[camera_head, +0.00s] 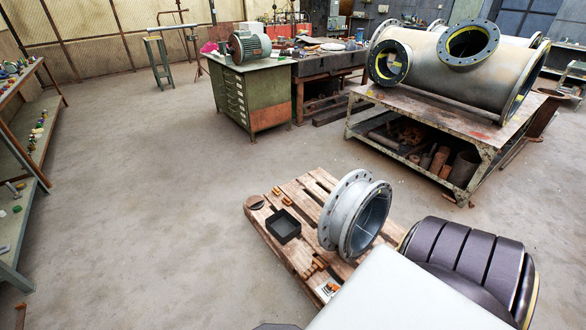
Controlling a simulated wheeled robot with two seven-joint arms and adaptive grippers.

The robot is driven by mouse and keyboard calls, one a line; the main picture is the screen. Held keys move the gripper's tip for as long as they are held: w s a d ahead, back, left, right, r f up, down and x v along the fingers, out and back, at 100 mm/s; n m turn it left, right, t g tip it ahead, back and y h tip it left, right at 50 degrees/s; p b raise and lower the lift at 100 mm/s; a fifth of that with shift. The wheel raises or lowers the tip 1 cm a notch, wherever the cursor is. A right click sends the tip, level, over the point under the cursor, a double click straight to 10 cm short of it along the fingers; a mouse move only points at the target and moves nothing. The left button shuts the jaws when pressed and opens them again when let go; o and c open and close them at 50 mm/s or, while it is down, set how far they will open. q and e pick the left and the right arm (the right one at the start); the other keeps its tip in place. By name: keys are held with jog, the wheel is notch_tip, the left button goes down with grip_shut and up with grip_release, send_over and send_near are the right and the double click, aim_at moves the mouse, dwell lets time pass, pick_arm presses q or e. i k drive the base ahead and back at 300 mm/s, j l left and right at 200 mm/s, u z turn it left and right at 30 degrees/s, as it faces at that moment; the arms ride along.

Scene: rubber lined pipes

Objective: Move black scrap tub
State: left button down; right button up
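The black scrap tub (284,226) is a small, dark, square open box. It sits upright on a wooden pallet (313,190) on the floor, near the pallet's left side. Its inside looks dark, and I cannot tell what it holds. Neither of my grippers shows in the head view, and nothing is seen touching the tub.
A grey flanged pipe piece (356,215) stands on the pallet right of the tub. A steel table (441,118) bears a large pipe. The floor at left is clear up to the shelves (40,135).

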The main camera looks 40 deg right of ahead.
aim_at(282, 225)
jog(key=i+z, duration=0.3)
jog(key=z, duration=0.15)
jog(key=i+z, duration=0.3)
jog(key=z, duration=0.15)
jog(key=i+j+z, duration=0.25)
jog(key=z, duration=0.2)
jog(key=i+j+z, duration=0.25)
jog(key=z, duration=0.2)
jog(key=i+j+z, duration=0.45)
jog(key=j+z, duration=0.25)
jog(key=l, duration=0.1)
